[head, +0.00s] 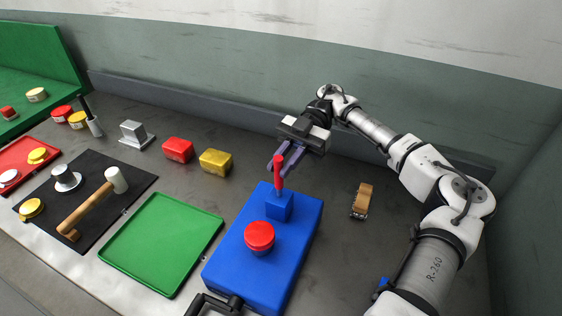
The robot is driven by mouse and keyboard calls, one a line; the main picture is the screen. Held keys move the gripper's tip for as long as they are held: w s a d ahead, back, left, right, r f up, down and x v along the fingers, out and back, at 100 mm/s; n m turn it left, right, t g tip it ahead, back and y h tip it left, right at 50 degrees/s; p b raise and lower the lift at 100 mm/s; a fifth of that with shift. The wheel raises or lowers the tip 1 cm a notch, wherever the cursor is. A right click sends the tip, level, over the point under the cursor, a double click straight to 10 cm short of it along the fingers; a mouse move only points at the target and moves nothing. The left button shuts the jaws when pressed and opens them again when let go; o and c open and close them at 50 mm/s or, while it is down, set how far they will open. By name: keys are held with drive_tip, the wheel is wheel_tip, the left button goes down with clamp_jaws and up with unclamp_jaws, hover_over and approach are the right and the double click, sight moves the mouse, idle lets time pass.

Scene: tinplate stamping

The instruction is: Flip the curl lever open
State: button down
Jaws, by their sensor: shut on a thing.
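The curl lever, a red upright handle (279,174), rises from a small blue block (279,206) on the far part of a blue machine base (296,247). My gripper (280,167) is at the lever's upper part, its purple fingers shut on it. The lever looks close to upright. A red round knob or cap (259,236) sits on the base nearer the front. A black handle (214,305) shows at the base's front edge. The exact finger contact is small and partly hidden.
Left of the base lies an empty green tray (163,243). A wall closes the back.

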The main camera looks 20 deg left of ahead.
drive_tip(key=shift+w+g, duration=0.2)
drive_tip(key=shift+g, duration=0.1)
drive_tip(key=c, duration=1.6)
unclamp_jaws()
